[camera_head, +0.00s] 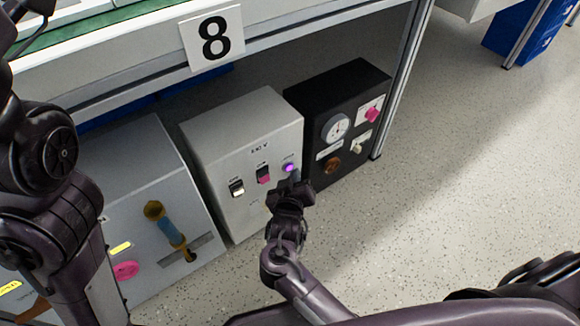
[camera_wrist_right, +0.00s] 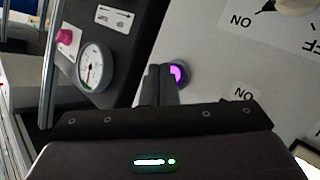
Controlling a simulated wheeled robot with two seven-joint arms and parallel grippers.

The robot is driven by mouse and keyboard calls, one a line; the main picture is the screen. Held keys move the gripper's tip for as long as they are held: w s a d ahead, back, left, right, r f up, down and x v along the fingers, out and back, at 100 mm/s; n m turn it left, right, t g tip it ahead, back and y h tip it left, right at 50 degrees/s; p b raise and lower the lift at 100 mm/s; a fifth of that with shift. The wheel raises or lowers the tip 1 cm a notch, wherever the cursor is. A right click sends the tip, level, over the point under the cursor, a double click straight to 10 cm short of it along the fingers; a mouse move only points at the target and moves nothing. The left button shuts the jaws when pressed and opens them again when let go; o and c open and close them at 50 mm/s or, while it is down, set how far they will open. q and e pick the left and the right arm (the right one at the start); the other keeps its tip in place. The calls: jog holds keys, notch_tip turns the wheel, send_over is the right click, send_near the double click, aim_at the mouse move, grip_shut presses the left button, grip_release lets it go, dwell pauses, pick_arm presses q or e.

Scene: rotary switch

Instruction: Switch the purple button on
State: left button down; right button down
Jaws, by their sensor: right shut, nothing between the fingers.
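The purple button (camera_head: 289,167) is on the front of a light grey box (camera_head: 228,142), at the right of a row of switches. It looks bright purple and also shows in the right wrist view (camera_wrist_right: 180,74), partly hidden by my fingers. My right gripper (camera_head: 292,180) is shut and empty. Its fingertips (camera_wrist_right: 160,70) are right at the button; I cannot tell whether they touch it. Of my left arm only links show at the left; its gripper is out of sight.
A black box (camera_head: 335,95) with a gauge and pink knob stands to the right. A grey box (camera_head: 150,190) with a lever (camera_head: 168,230) stands to the left. The table edge (camera_head: 130,75) with a number 8 sign (camera_head: 213,38) is above.

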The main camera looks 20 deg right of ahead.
jog(key=s+p, duration=0.1)
jog(key=s+d+p, duration=0.1)
jog(key=s, duration=0.1)
jog(key=s+d+p, duration=0.1)
jog(key=s+p, duration=0.1)
jog(key=shift+s, duration=0.25)
dwell(0.5)
